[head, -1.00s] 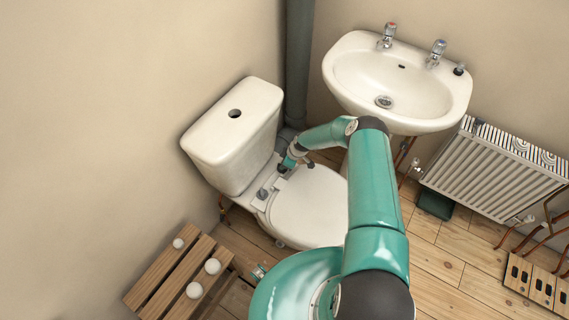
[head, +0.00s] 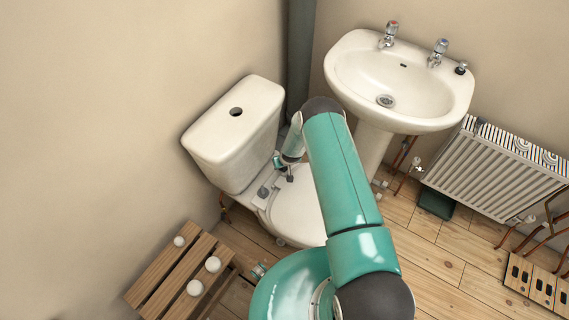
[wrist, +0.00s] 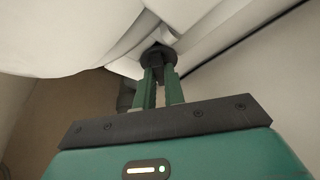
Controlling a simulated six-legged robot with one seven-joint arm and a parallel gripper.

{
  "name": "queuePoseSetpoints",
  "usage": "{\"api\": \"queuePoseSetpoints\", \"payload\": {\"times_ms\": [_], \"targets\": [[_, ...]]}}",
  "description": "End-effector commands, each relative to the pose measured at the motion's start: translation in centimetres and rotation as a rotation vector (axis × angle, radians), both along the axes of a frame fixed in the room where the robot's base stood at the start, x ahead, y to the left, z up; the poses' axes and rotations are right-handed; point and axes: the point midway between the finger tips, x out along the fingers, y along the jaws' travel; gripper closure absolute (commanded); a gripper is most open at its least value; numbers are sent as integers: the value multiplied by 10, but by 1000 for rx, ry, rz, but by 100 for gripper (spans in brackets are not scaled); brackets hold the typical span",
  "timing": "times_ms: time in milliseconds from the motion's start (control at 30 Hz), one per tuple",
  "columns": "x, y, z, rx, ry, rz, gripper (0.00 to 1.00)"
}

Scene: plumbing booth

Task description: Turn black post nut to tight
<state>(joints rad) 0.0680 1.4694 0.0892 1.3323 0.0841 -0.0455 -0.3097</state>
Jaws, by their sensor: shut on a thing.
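The black post nut (wrist: 158,54) is a dark round piece against the white toilet underside in the wrist view. My gripper (wrist: 160,76) is shut on it, with its green fingers around the narrower dark part below the wide rim. The fingers hide part of the nut. In the head view, the white toilet (head: 300,215) stands in the corner with its seat lid down. My gripper's end is by the seat's back edge, next to the cistern (head: 235,130). The nut itself cannot be made out there, so its tightness cannot be told.
A sink (head: 395,85) and a grey pipe (head: 299,50) stand behind the toilet. A radiator (head: 490,175) is at right. A slatted wooden stool (head: 165,270) with white balls is at lower left. Open wooden floor (head: 440,265) lies right of my arm.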

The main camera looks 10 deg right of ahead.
Motion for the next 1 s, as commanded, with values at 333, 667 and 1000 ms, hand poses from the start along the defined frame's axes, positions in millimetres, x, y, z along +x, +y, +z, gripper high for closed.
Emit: {"api": "queuePoseSetpoints", "payload": {"times_ms": [333,667,1000], "targets": [[-8,-1,-6,-4,15,-144,100],[-7,-2,-6,-3,15,-168,100],[-7,-1,-6,-2,15,-167,61]]}}
